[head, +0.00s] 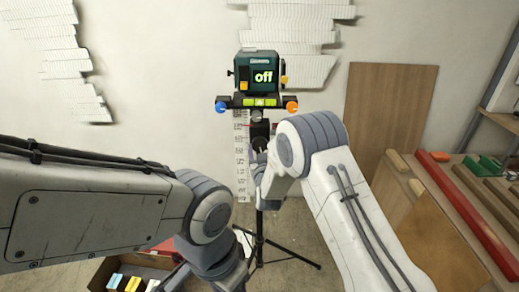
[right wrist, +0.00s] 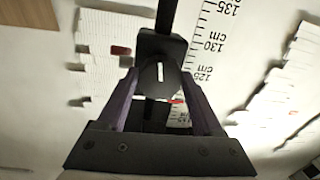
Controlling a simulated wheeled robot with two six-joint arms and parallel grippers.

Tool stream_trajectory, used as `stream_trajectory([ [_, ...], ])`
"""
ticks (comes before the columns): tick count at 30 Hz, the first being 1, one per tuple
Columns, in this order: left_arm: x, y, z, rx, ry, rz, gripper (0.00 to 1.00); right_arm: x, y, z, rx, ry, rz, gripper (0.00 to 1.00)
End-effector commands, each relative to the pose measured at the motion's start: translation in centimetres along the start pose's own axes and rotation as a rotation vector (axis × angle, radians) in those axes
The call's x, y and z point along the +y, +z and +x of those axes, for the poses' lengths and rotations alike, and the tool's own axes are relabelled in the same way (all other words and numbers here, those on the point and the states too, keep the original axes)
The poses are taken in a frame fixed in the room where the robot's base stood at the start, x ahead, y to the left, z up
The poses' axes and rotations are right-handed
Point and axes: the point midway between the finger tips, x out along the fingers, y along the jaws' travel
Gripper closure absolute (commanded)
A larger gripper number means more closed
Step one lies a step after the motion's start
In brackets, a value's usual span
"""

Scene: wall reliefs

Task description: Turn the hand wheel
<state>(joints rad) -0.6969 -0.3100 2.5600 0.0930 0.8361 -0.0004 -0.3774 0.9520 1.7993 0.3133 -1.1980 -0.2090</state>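The hand wheel (right wrist: 160,75) is a dark round knob with a white mark, seen in the right wrist view on a black post. My right gripper (right wrist: 160,82) is open, with one finger on each side of the wheel. Whether the fingers touch it I cannot tell. The wheel is not clear there. My left arm comes in from the left and bends down; its gripper is out of view.
A measuring scale (head: 241,160) is on the wall behind the tripod (head: 259,240). White wall reliefs (head: 290,40) hang behind the device. A brown board (head: 385,110) leans at right, beside a bench with a red bar (head: 468,215). A box (head: 130,275) stands at lower left.

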Motion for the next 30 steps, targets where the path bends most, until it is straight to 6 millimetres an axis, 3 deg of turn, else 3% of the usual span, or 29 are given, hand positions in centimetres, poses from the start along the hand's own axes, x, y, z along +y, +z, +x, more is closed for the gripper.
stream_trajectory([
  [1,0.0,0.0,0.0,0.0,0.0,0.0,0.45,-0.02,-0.01,-0.01,0.0,0.0,0.0,0.63],
  [3,0.0,0.0,0.0,0.0,0.0,0.0,0.45,-0.02,-0.01,-0.02,0.0,0.0,0.0,0.87],
  [8,-0.02,0.02,0.26,0.0,0.0,0.0,0.45,-0.03,0.06,-0.02,-0.004,-0.001,-0.042,0.87],
  [16,-0.06,0.04,0.84,0.0,0.0,0.0,0.45,0.0,0.0,-0.03,-0.023,-0.002,-0.252,0.87],
  [26,-0.06,0.04,0.81,0.0,0.0,0.0,0.45,-0.01,-0.02,-0.04,-0.025,-0.003,-0.276,0.87],
  [27,-0.06,0.04,0.81,0.0,0.0,0.0,0.45,-0.01,-0.03,-0.04,-0.025,-0.004,-0.276,0.2],
  [29,-0.06,0.04,0.81,0.0,0.0,0.0,0.45,-0.01,-0.03,-0.04,-0.025,-0.003,-0.276,0.02],
  [30,-0.06,0.04,0.81,0.0,0.0,0.0,0.45,0.0,-0.03,-0.04,-0.025,-0.003,-0.276,0.02],
])
